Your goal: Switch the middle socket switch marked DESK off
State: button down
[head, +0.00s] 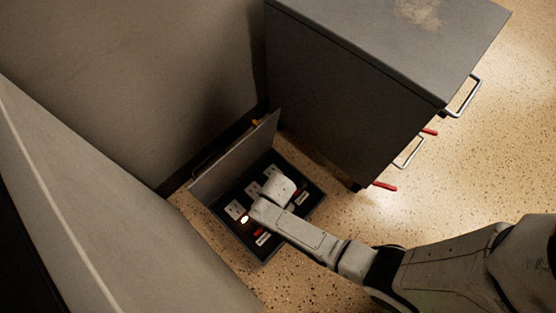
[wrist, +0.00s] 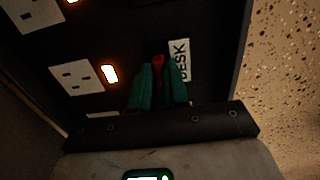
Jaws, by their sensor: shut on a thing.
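In the wrist view, the red DESK switch (wrist: 157,62) stands between the green fingertips of my gripper (wrist: 158,78), which is shut on it. The white DESK label (wrist: 180,61) lies just to the right of the switch, partly covered by a finger. A white socket (wrist: 77,77) is to the left, with a lit orange lamp (wrist: 110,74) beside it. In the head view, my wrist covers the middle of the open floor box (head: 262,255), and hides the fingers and the DESK switch.
The box lid (head: 232,160) stands open along the far side. Another red switch (head: 258,232) is near the box's front end. A grey drawer cabinet (head: 340,115) stands close behind to the right. A grey panel (head: 120,210) rises at left.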

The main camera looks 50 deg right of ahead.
dwell(0.4)
jog(key=s+p, duration=0.2)
jog(key=shift+s+r, duration=0.15)
jog(key=shift+s, duration=0.2)
jog(key=shift+s+f, duration=0.2)
jog(key=shift+s, duration=0.05)
jog(key=c, duration=1.1)
grip_release()
notch_tip(320, 180, up, 11)
jog(key=p, duration=0.7)
jog(key=shift+f, duration=0.1)
